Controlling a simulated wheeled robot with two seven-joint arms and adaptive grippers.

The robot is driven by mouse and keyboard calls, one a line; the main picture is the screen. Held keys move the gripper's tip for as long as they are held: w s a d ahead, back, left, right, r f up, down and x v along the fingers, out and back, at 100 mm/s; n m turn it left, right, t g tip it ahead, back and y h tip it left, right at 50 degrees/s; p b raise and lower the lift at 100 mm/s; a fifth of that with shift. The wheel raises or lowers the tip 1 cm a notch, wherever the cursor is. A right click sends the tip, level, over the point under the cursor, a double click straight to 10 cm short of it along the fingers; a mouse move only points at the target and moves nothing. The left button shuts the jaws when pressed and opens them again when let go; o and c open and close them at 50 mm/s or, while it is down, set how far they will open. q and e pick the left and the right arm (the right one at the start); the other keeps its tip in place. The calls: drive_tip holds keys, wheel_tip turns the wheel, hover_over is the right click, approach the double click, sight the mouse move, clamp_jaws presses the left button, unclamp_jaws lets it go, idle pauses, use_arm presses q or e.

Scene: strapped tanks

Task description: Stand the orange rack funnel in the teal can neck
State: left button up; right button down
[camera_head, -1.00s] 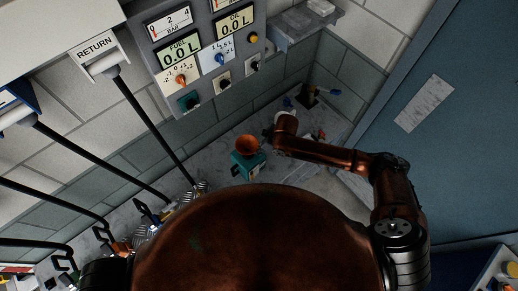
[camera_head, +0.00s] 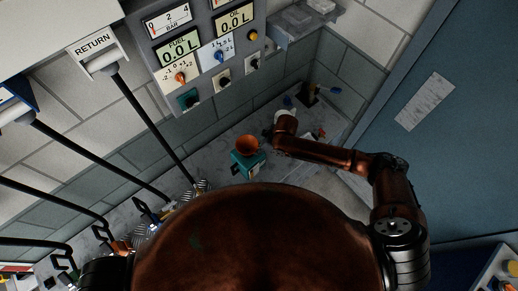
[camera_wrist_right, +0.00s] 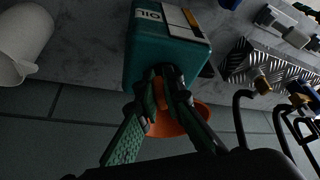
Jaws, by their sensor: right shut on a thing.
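The orange funnel (camera_head: 249,145) is over the top of the teal can (camera_head: 248,166), wide mouth up, in the head view. My right gripper (camera_wrist_right: 165,82) is shut on the funnel's narrow part, close against the can's top in the right wrist view. The funnel's orange cone (camera_wrist_right: 166,125) shows between and behind the fingers there. The can (camera_wrist_right: 165,50), marked OIL, appears upside down in that view. The fingertips hide the spout and the neck, so I cannot tell whether the spout is inside. My left gripper is not in view.
A white cup-like vessel (camera_wrist_right: 22,45) stands on the grey worktop beside the can. Black hoses (camera_head: 150,125) and a ribbed metal piece (camera_wrist_right: 262,70) are on the other side. A gauge panel (camera_head: 205,50) hangs on the wall behind.

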drive_tip(key=shift+f, duration=0.6)
drive_tip(key=c, duration=2)
unclamp_jaws()
drive_tip(key=v, duration=1.2)
drive_tip(key=shift+d+f, duration=0.1)
